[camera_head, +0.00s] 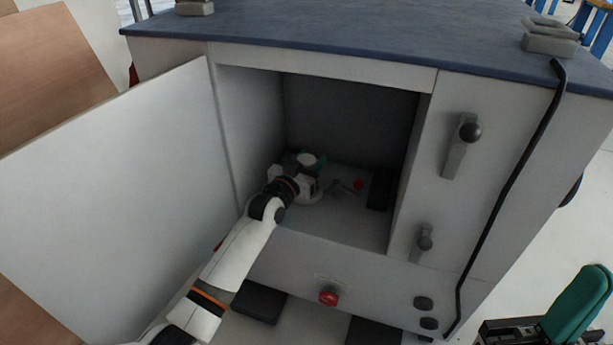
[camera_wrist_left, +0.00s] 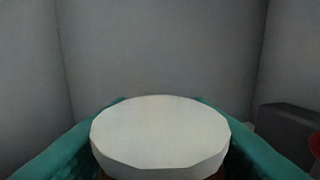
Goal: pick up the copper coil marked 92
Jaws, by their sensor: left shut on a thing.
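The copper coil (camera_head: 307,159) has a round white top, and a little brown shows under its rim in the left wrist view (camera_wrist_left: 160,132). I cannot read a number on it. My left gripper (camera_head: 309,163) is inside the open cabinet compartment, shut on the coil, with a teal finger on each side of it. The left wrist view shows the coil upright between the fingers; its lower part is hidden. My right gripper (camera_head: 574,306) shows at the bottom right corner, with teal fingers, away from the cabinet; whether its jaws are open is unclear.
The grey cabinet (camera_head: 335,258) has its door (camera_head: 120,165) swung open to the left. On the compartment floor are a small red thing (camera_head: 358,184), a grey part and a dark block (camera_head: 380,191) at the right wall. A black cable (camera_head: 513,180) runs down the front.

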